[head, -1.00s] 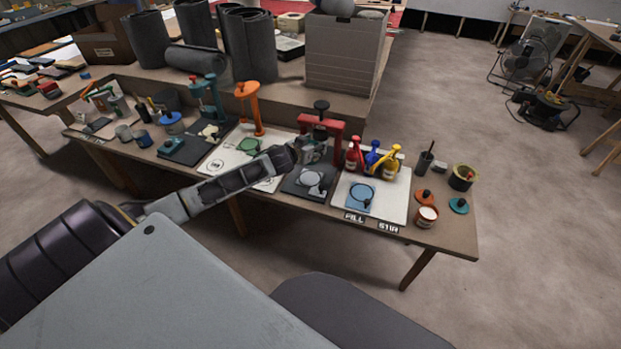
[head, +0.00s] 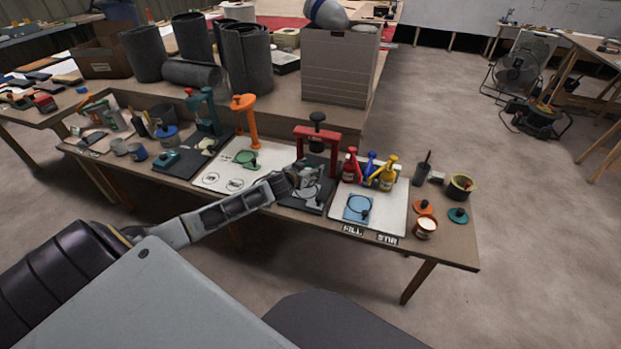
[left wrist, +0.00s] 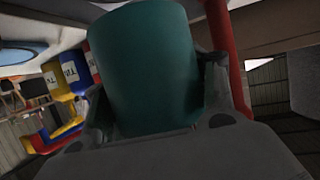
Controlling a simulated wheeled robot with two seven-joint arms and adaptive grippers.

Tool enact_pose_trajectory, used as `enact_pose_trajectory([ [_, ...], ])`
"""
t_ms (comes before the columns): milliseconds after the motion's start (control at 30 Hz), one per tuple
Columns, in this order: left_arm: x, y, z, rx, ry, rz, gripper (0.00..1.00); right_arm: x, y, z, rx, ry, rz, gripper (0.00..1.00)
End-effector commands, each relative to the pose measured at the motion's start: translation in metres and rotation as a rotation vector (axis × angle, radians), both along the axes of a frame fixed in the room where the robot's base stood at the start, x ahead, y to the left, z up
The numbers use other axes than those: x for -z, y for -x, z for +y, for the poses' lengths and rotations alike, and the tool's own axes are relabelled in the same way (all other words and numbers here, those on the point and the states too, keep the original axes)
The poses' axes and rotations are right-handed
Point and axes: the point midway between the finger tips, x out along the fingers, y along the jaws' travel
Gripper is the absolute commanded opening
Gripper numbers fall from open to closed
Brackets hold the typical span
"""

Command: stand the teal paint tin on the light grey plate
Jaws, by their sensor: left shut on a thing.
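The teal paint tin (left wrist: 145,65) fills the middle of the left wrist view, between the two fingers of my left gripper (left wrist: 150,115). In the head view my left gripper (head: 308,178) is over the black base of the red press, and its body hides most of the tin. The light grey plate (head: 306,194) lies on that black base, partly covered by my gripper. I cannot tell whether the tin touches the plate. My right gripper is not in view.
The red press (head: 318,140) stands just behind my left gripper. An orange stand (head: 247,120) is to the left.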

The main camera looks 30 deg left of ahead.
Motion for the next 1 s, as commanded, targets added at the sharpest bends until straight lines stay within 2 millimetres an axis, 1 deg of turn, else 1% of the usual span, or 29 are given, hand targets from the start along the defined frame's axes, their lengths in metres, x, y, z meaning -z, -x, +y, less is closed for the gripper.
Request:
enact_pose_trajectory([
  [200,-0.001,0.0,0.0,0.0,0.0,-0.002,0.25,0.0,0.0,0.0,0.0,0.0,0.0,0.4],
  [367,0.007,0.0,0.0,0.0,0.0,-0.001,0.25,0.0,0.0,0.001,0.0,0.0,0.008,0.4],
  [433,0.014,0.0,-0.001,0.001,0.001,0.0,0.25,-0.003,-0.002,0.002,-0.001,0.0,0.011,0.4],
  [500,0.021,0.0,-0.001,0.0,0.001,0.0,0.25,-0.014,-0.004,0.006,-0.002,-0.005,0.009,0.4],
  [700,0.036,0.0,0.0,0.0,0.0,-0.001,0.25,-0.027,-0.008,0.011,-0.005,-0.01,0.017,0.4],
  [800,0.04,0.0,0.0,0.0,0.0,-0.001,0.25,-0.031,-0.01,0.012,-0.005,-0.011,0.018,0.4],
  [1000,0.041,0.0,0.0,0.001,0.0,-0.001,0.25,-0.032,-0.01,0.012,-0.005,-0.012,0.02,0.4],
])
